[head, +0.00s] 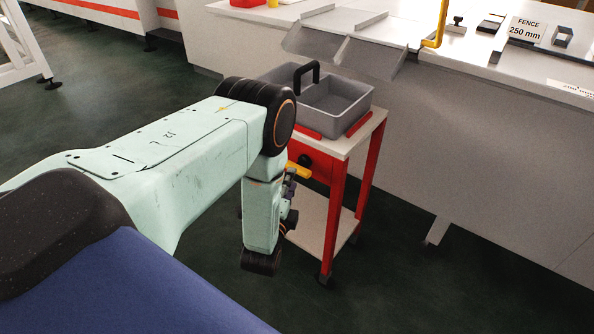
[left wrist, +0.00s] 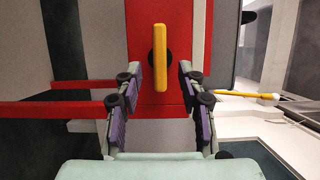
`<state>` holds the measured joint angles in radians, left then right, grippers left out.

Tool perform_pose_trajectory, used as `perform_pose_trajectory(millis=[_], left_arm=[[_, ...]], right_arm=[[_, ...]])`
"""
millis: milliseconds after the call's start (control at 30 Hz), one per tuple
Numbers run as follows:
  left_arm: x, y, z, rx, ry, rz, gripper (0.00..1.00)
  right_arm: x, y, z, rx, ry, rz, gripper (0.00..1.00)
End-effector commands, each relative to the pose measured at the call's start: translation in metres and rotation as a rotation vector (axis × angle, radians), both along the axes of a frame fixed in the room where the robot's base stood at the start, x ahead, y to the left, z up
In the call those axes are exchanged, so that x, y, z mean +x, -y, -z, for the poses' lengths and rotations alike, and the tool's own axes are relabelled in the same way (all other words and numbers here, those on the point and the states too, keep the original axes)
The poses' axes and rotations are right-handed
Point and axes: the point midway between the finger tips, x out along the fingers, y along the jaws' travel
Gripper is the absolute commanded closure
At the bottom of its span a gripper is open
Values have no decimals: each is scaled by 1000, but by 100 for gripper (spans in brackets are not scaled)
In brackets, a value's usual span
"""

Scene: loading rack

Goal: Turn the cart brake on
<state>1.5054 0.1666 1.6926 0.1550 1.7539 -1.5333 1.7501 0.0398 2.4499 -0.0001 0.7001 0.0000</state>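The cart has a red frame and a pale top (head: 368,132). A yellow brake handle (head: 299,171) sits on its red front panel (head: 322,168), beside a round black hub (head: 305,160). In the head view the handle lies roughly level. In the left wrist view the handle (left wrist: 160,50) runs upright in the picture, in front of the red panel (left wrist: 175,20). My left gripper (head: 291,190) is close to the handle, partly hidden by my arm. In the wrist view its fingers (left wrist: 162,85) are spread and empty, one on each side of the handle's lower end, with gaps. My right gripper is out of view.
A grey tray (head: 345,113) with a black grip stands on the cart top. The cart's lower shelf (head: 318,225) is bare where visible. Behind the cart is a long pale bench (head: 440,120) with a yellow post (head: 437,35). Dark green floor is open to the right.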

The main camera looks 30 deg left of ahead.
Motion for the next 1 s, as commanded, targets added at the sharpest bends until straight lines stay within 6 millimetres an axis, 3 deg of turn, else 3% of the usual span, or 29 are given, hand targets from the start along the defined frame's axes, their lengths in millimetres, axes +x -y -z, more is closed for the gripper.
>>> perform_pose_trajectory(millis=[300,733,1000], left_arm=[[45,-13,1,-1,3,2,60],[55,-15,0,-2,1,4,60],[55,-15,0,-2,1,4,82]], right_arm=[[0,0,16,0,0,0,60],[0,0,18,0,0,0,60],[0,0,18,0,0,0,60]])
